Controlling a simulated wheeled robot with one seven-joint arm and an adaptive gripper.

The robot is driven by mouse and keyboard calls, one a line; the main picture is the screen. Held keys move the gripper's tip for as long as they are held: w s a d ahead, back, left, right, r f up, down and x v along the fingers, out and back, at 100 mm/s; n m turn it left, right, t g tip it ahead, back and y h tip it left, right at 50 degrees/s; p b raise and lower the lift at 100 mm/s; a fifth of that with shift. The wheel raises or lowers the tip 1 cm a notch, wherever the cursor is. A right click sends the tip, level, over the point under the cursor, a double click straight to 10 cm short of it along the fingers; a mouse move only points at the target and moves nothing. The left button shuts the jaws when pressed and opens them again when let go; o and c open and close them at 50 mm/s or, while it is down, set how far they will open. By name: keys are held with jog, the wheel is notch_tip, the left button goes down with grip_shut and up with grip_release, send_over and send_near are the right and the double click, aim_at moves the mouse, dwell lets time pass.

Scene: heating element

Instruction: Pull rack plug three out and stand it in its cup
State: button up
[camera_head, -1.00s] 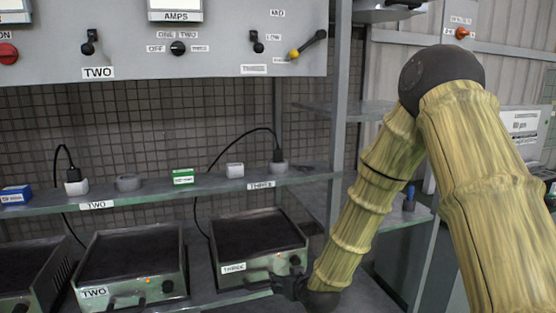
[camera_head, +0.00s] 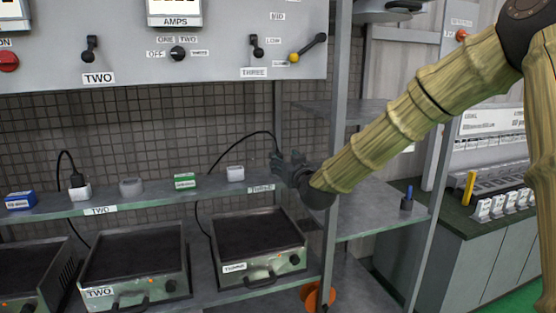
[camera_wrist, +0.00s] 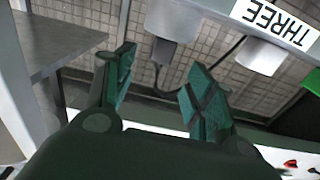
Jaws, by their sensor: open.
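Plug three (camera_wrist: 163,52) is dark with a black cord and stands in a pale round cup (camera_wrist: 178,18) by the THREE label, in the wrist view. The white box-shaped socket (camera_head: 235,173) beside it is empty, and it also shows in the wrist view (camera_wrist: 260,55). My gripper (camera_head: 283,162) is open at the right end of the shelf. In the wrist view its fingers (camera_wrist: 160,68) point toward the plug, which lies in the gap between the tips; contact cannot be told. In the head view my gripper hides the cup and most of the plug.
The shelf (camera_head: 145,203) also bears plug two (camera_head: 76,181) in its white socket, an empty grey cup (camera_head: 131,187), a green box (camera_head: 185,181) and a blue box (camera_head: 19,200). A metal post (camera_head: 335,100) stands close right of my gripper. Hot plates (camera_head: 258,235) sit below.

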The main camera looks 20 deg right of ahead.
aim_at(279, 154)
jog(key=shift+w+a+r+p, duration=0.1)
jog(key=shift+w+p, duration=1.6)
jog(key=shift+w, duration=1.8)
jog(key=c, duration=1.1)
